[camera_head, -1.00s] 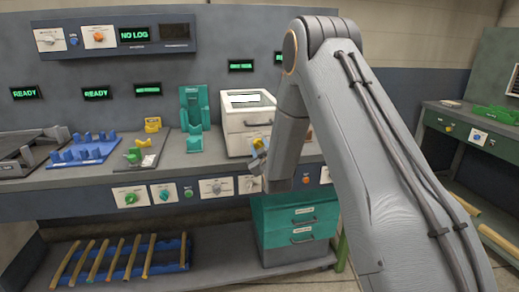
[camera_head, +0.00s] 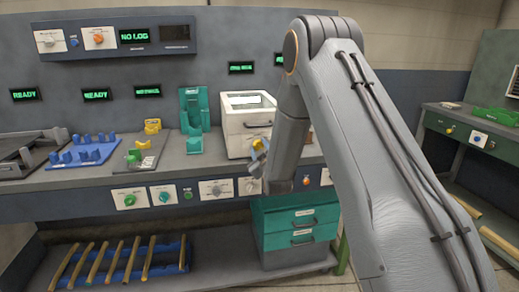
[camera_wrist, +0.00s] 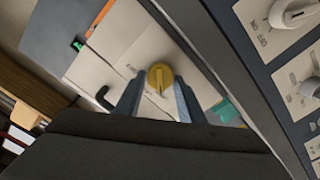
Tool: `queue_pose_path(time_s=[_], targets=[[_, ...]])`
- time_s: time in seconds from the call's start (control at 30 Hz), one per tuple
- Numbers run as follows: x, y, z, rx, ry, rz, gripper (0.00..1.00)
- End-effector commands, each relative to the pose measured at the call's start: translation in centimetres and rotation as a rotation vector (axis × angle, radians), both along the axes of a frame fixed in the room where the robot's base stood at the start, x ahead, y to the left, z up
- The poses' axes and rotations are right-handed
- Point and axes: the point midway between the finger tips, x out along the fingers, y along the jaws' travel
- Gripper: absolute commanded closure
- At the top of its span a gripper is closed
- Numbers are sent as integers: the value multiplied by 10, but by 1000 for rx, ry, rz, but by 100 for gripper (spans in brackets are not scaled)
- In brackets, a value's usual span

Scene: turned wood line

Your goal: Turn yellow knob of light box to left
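The light box (camera_head: 236,128) is a cream box with a lit white panel on top, on the workbench right of the teal stand. Its yellow knob (camera_wrist: 160,76) is on the front face, with a raised grip bar. It shows only partly in the head view (camera_head: 257,144), behind my gripper. My gripper (camera_wrist: 159,82) is at the front of the box, its two fingers on either side of the knob. Narrow gaps seem to show between fingers and knob, so it looks open around it. Contact is hard to judge.
A dark handle (camera_wrist: 103,98) stands out beside the knob. The bench's front panel (camera_head: 100,201) carries several knobs below the box. A teal drawer unit (camera_head: 293,219) stands beneath. A teal stand (camera_head: 195,112) and blue rack (camera_head: 84,151) are further left.

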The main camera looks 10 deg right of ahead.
Motion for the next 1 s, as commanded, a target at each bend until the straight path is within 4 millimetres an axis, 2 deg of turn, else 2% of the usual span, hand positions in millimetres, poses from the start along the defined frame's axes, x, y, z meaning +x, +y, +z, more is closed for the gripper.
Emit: queue_pose_path(time_s=[0.03, 0.07, 0.43, 0.8, 1.0], targets=[[0, 0, 0, 0, -1, 1, 55], [0, 0, 0, 0, 0, 0, 50], [-4, 0, 0, 0, 0, -1, 49], [-59, 0, -1, 0, 1, 0, 49], [-76, 1, -1, 0, 1, 0, 49]])
